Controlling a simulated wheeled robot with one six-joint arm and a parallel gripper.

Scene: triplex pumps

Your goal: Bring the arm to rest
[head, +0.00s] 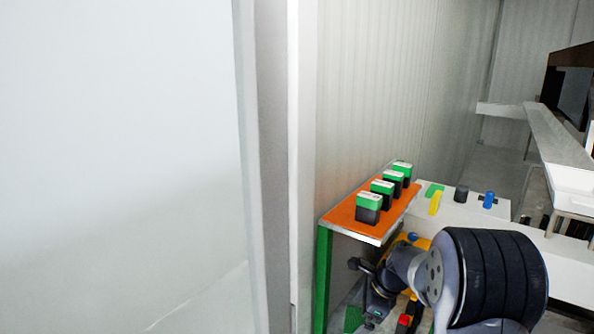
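My arm reaches in from the lower right, with a large dark ribbed link and a grey joint in front of the white bench. My gripper (375,290) seems to be the small dark part at the arm's left end, low beside the orange-topped stand (337,215). It is small and partly lost among dark parts, so its fingers cannot be made out. I cannot tell whether it holds anything.
Several green-and-black boxes (369,208) stand in a row on the orange top. On the white bench (462,214) are a yellow piece (435,203), a dark cylinder (461,193) and a blue cylinder (489,200). A pale wall or panel (120,150) fills the left.

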